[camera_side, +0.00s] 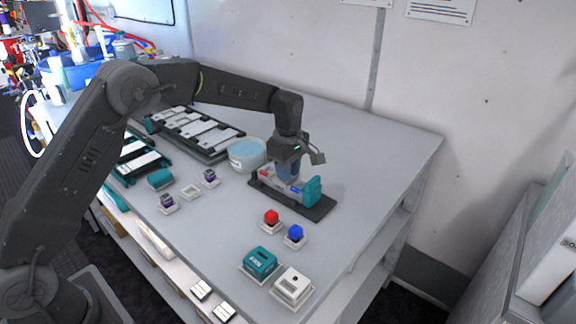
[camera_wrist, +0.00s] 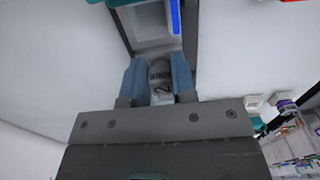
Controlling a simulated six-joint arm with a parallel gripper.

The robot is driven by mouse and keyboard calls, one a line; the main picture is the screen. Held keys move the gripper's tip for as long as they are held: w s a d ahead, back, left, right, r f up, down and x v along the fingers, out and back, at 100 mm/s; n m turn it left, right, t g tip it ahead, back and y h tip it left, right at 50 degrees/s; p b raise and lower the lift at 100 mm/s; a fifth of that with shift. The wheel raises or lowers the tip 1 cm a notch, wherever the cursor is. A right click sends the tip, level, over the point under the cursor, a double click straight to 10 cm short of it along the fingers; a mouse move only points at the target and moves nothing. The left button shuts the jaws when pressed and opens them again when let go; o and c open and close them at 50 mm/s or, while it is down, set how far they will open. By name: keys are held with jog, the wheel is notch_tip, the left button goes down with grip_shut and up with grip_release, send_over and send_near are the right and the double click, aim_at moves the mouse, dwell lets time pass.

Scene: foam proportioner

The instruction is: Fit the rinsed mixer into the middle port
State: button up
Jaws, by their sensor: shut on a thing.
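My gripper (camera_side: 288,174) points down over a small device on a black base plate (camera_side: 322,211). The device has a teal end block (camera_side: 312,191) on the right, a pale body and red and blue parts. In the wrist view, the two blue-grey fingers (camera_wrist: 158,66) are closed on a small grey ribbed piece (camera_wrist: 160,73), which I take to be the mixer. A pale housing (camera_wrist: 152,28) of the device lies just beyond the fingertips. My fingers hide the middle of the device in the side view, so I cannot tell whether the mixer touches the port.
A bowl of bluish water (camera_side: 248,154) stands close left of the device. A red knob (camera_side: 271,217) and a blue knob (camera_side: 295,234) sit in front, with a teal box (camera_side: 260,262) and a white box (camera_side: 292,286) nearer. The table's right back is clear.

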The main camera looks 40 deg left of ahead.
jog(key=shift+f, duration=0.15)
jog(key=o, duration=1.4)
jog(key=shift+r, duration=4)
